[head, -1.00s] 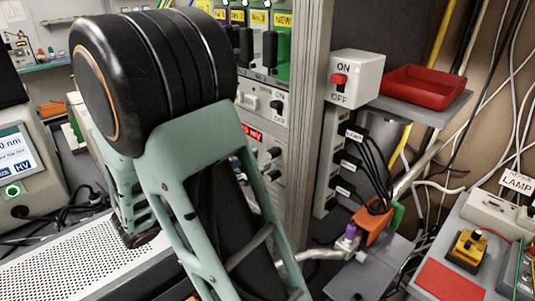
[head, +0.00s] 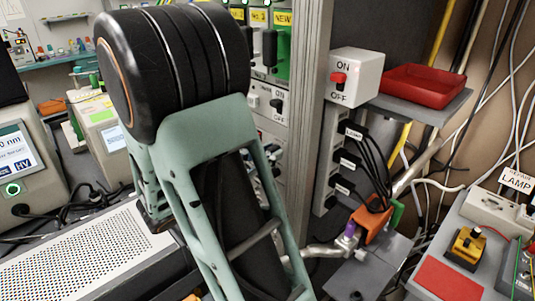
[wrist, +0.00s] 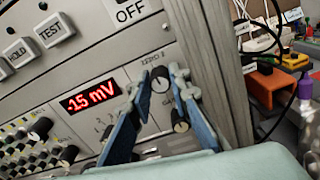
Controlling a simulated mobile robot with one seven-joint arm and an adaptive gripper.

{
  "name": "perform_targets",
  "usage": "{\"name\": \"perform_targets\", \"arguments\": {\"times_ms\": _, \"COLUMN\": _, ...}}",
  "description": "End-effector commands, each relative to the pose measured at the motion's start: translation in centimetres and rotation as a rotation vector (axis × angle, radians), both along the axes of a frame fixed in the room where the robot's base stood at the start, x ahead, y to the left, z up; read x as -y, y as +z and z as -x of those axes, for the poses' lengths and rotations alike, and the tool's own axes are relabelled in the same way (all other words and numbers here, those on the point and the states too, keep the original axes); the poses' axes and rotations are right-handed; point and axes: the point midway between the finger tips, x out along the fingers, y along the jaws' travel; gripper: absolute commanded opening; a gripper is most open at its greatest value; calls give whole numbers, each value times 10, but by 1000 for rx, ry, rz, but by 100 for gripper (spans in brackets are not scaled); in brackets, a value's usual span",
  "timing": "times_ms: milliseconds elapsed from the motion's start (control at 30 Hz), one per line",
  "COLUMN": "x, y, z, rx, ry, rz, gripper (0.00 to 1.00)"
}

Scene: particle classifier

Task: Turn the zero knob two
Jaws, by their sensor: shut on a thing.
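The zero knob two (wrist: 160,83) is a small round knob with a pale face on a light grey panel, under a small label that seems to read "ZERO 2". In the wrist view my gripper (wrist: 162,77) has one blue finger on each side of this knob and is shut on it. A darker knob (wrist: 181,122) sits just below, between the fingers. A red display (wrist: 90,97) left of the gripper reads about -15 mV, its sign not quite clear. In the head view my own arm hides the gripper and the knob.
HOLD (wrist: 16,53) and TEST (wrist: 54,30) buttons and an OFF plate (wrist: 130,12) lie above the display. Several small knobs crowd the panel at lower left. A metal post (head: 312,120), an ON/OFF box (head: 355,75) and a red tray (head: 425,87) stand to the right.

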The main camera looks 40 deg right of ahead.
Motion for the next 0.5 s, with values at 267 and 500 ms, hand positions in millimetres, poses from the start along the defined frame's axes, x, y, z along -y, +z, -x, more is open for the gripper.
{"name": "perform_targets", "arguments": {"times_ms": 267, "x": 0, "y": -2, "z": 0, "rx": 51, "ry": 0, "rz": -4, "gripper": 0}}
{"name": "perform_targets", "arguments": {"times_ms": 500, "x": -1, "y": -4, "z": 0, "rx": 203, "ry": 1, "rz": -16, "gripper": 0}}
